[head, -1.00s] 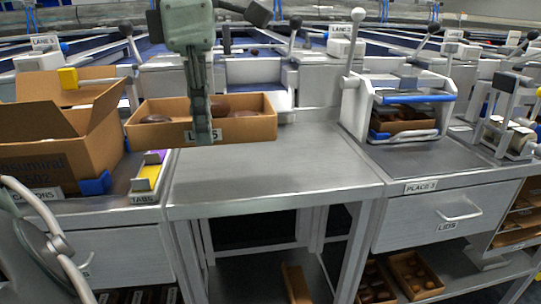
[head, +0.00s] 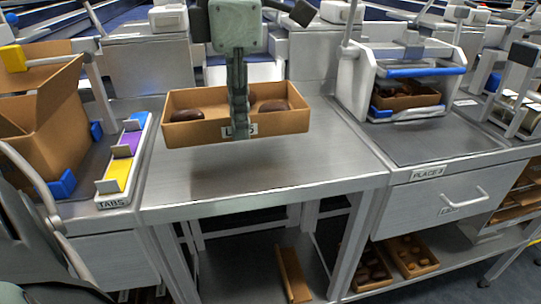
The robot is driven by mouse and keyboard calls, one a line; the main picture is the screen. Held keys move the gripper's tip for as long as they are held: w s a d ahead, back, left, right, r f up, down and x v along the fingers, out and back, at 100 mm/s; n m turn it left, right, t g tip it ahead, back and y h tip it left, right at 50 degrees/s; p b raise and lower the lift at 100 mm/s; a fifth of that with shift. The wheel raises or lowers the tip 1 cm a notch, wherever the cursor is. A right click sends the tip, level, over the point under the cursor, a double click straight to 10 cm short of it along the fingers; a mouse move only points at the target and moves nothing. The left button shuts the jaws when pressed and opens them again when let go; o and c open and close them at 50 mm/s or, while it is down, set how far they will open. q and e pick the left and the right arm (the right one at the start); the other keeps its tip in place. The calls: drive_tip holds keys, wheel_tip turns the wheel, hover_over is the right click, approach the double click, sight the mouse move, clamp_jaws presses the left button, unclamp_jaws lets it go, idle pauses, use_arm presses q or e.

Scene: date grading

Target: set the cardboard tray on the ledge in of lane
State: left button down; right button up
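An open cardboard tray (head: 185,135) with several dark brown dates (head: 186,114) is near the middle of the head view, above the bare metal bench top (head: 270,175). My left gripper (head: 240,118) comes down from above onto its front wall, with one finger in front of the wall and partly over the label. The gripper looks shut on this wall; the other finger is hidden. The tray looks roughly level and off the bench. I cannot make out which surface behind the tray is the ledge. My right gripper is not in view.
A large open carton (head: 65,115) and a tabs holder (head: 125,165) stand at the left. The front of the bench top is clear.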

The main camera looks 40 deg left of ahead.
sight(271, 180)
use_arm(q)
drive_tip(key=w+d+f, duration=0.2)
drive_tip(key=d, duration=0.1)
drive_tip(key=shift+d+f, duration=0.25)
drive_tip(key=shift+w+d+f, duration=0.1)
drive_tip(key=shift+d+f, duration=0.05)
wheel_tip(271, 180, down, 3)
drive_tip(key=shift+f, duration=0.45)
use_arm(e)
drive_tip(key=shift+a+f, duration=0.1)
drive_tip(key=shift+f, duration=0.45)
